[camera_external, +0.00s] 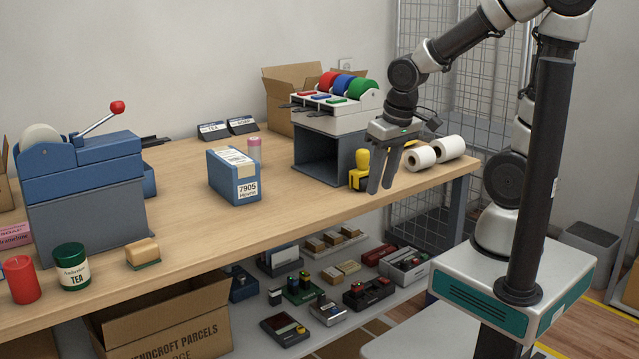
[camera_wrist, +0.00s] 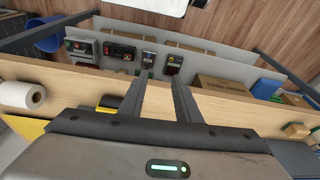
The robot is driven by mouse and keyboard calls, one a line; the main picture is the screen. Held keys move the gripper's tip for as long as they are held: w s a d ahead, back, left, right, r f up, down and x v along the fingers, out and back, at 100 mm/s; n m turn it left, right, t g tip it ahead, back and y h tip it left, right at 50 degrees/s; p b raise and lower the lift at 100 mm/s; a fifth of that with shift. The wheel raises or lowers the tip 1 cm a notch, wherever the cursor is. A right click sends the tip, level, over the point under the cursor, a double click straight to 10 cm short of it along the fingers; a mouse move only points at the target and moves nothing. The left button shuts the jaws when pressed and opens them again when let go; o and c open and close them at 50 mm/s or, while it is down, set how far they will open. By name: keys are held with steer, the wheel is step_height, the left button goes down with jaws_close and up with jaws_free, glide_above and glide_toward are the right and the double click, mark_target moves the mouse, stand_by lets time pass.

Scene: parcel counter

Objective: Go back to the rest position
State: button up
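My gripper (camera_external: 380,188) hangs fingers down above the front edge of the wooden counter (camera_external: 300,210), near its right end. In the wrist view the two fingers of my gripper (camera_wrist: 158,76) stand apart with nothing between them. The gripper is open and empty. A yellow and black stamp (camera_external: 360,172) stands on the counter just left of the fingers in the external view; whether they touch cannot be told. My arm is bent and comes down from the upper right.
White paper rolls (camera_external: 435,153) lie right of my gripper. A grey stand with a tape dispenser (camera_external: 335,110) is behind it. A blue box (camera_external: 233,176) stands mid-counter. The lower shelf (camera_external: 375,318) holds several small devices. Counter room is free around the blue box.

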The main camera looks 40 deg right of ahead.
steer(key=s+d+r+t+b, duration=0.2)
steer(key=s+d+r+t, duration=0.1)
steer(key=d+r, duration=0.65)
step_height(320, 180, up, 18)
steer(key=p, duration=1.9)
steer(key=shift+r+m, duration=0.2)
steer(key=shift+m, duration=0.2)
steer(key=shift+a+f, duration=0.1)
step_height(320, 180, down, 28)
steer(key=b, duration=2.8)
steer(key=shift+f, duration=0.2)
steer(key=shift+c, duration=0.3)
